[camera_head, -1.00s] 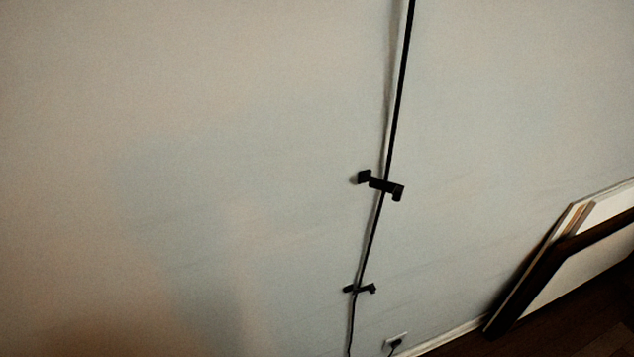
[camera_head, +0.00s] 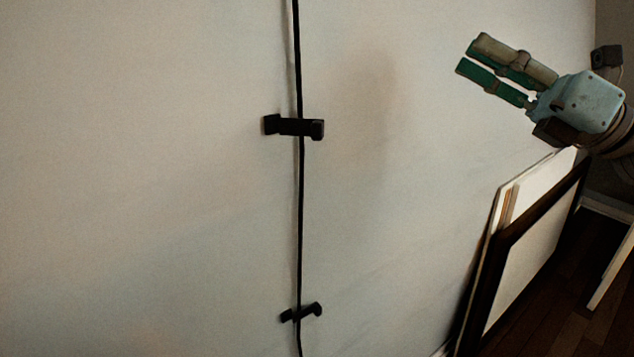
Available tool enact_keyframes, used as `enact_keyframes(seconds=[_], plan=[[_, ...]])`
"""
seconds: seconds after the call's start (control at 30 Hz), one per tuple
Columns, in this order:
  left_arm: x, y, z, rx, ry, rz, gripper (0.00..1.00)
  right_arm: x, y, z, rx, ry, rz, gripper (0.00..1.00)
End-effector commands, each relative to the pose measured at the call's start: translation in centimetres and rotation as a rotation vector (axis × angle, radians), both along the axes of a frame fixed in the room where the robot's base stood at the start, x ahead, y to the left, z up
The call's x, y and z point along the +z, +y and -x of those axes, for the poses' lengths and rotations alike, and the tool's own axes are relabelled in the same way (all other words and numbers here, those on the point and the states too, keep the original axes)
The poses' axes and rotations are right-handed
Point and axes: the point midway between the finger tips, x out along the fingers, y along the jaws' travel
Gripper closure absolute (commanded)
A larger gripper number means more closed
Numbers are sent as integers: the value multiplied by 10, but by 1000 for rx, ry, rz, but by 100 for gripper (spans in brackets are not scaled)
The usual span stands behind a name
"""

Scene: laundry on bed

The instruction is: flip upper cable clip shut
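The upper cable clip (camera_head: 285,126) is a black bar on the pale wall, with a block at its left end and a hooked block at its right end. A black cable (camera_head: 299,215) runs down the wall through it; I cannot tell whether the clip's flap is open. The lower cable clip (camera_head: 302,313) is smaller in view, lower on the same cable, and slightly tilted. My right gripper (camera_head: 471,56) is at the upper right, its fingers pointing left, well apart from both clips. It holds nothing visible; its finger opening is unclear. My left gripper is not in view.
Framed panels (camera_head: 528,262) lean against the wall at the lower right, below my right arm. A dark wooden floor (camera_head: 568,318) shows beside them. The wall (camera_head: 400,190) between my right gripper and the cable is clear.

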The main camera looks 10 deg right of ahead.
Motion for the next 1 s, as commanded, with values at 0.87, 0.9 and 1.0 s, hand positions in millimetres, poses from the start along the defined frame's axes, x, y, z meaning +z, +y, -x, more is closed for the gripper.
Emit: enact_keyframes(seconds=[0.87, 0.9, 1.0], plan=[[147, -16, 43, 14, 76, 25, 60, -55, 173, 26, 137, -177, 564, 69], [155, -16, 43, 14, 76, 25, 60, -56, 178, 23, 137, -178, 565, 69], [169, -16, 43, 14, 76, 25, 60, -59, 191, 17, 131, -174, 567, 69]])
